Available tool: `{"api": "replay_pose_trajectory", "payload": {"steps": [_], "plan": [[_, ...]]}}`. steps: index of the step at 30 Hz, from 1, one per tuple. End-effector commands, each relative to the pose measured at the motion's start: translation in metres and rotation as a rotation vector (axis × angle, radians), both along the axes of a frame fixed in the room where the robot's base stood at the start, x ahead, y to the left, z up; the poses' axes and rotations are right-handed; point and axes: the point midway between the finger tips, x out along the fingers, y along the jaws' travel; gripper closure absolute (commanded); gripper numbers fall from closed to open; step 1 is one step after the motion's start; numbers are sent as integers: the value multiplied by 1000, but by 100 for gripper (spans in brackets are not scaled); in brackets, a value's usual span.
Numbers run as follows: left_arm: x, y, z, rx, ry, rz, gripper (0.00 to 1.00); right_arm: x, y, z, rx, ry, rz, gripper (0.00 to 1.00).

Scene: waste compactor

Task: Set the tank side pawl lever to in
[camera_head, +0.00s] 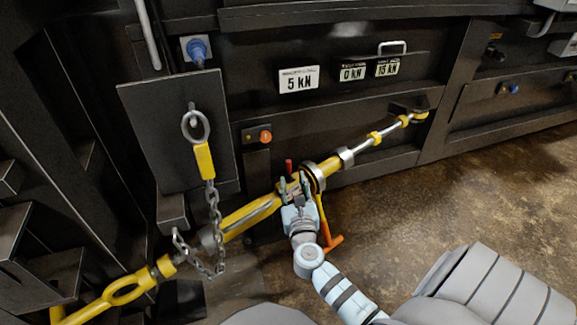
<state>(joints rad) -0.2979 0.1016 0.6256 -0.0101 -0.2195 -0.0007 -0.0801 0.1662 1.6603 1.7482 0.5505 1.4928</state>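A yellow ratchet turnbuckle (249,214) runs diagonally from the lower left to a bracket at the upper right. A dark ratchet ring (316,177) sits around its middle. A small red lever (289,166) stands up beside the ring; I cannot tell for sure whether it is the tank side pawl lever, nor its setting. An orange-ended handle (333,243) hangs below. My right gripper (296,185) is at the ratchet, just below the red lever. Its fingers look apart, but I cannot tell whether they close on anything. My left gripper is not in view.
A dark plate (180,135) carries a chain (213,215) that hangs by the turnbuckle's left part. The dark machine wall with a 5 kN label (298,79) and an orange button (265,136) stands behind. Brown floor (420,200) is open at right.

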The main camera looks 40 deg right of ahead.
Motion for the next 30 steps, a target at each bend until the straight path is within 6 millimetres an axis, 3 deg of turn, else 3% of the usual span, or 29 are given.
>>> {"api": "replay_pose_trajectory", "payload": {"steps": [3,9,14,21,27,30], "plan": [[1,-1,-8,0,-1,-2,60,31,-19,-1,-3,-2,0,67],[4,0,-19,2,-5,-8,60,68,-40,-3,-4,1,1,67],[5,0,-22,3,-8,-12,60,79,-46,-1,-4,3,1,67],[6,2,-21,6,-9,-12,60,80,-47,-1,-4,4,2,67],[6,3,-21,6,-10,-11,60,80,-47,-1,-5,4,2,99],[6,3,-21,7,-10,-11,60,80,-47,-1,-5,4,2,100]]}}
